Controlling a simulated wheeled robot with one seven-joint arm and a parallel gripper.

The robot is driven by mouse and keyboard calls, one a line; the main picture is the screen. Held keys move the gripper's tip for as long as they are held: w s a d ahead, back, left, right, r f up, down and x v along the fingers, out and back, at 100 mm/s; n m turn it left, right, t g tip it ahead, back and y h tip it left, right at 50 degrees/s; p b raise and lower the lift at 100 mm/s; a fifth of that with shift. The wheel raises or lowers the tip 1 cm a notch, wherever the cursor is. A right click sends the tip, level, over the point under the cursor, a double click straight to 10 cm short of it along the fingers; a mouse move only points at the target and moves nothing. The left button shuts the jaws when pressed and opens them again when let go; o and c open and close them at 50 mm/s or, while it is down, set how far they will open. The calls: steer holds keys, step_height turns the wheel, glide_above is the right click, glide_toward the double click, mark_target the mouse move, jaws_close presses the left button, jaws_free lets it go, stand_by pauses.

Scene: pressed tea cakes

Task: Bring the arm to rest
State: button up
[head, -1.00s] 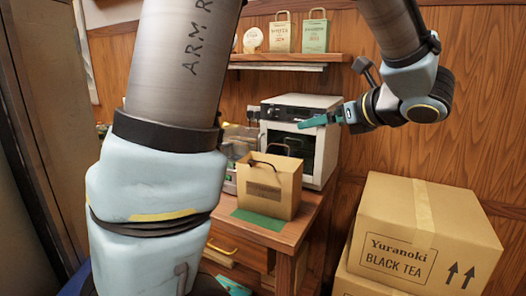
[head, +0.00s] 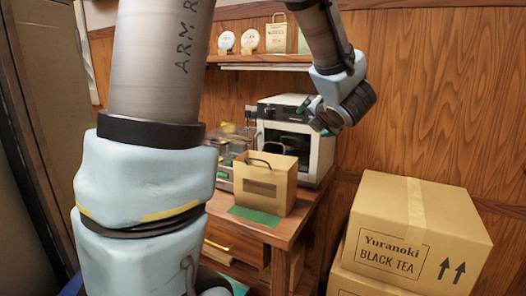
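My arm reaches across the head view, with its large links at the left and its wrist at the upper right. My gripper (head: 318,116) is seen small and foreshortened beside the wrist, in front of the white oven-like machine (head: 322,145). Its fingers are mostly hidden by the wrist, so I cannot tell whether they are open or shut. No held object can be made out. A brown paper bag (head: 280,198) with dark handles stands upright on a green mat (head: 240,213) on the wooden table, apart from my gripper.
Stacked cardboard boxes marked Black Tea (head: 450,225) stand at the right. A wall shelf (head: 270,58) with round cakes and a paper bag (head: 277,36) is at the back. A clear-sided case (head: 225,165) stands left of the machine. The wall at the upper right is clear.

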steer(key=s+a+f+m+g+h, duration=0.35)
steer(key=a+f+m+g, duration=0.4)
steer(key=m, duration=1.05)
steer(key=s+a+f+m+g+y, duration=0.2)
steer(key=s+a+f+m+g, duration=0.2)
steer(key=s+a+f+m, duration=0.6)
steer(key=s+a+m, duration=0.1)
steer(key=s+a, duration=0.1)
steer(key=s, duration=0.1)
steer(key=shift+s+a, duration=0.25)
steer(key=shift+a, duration=0.05)
steer(key=shift+g, duration=0.25)
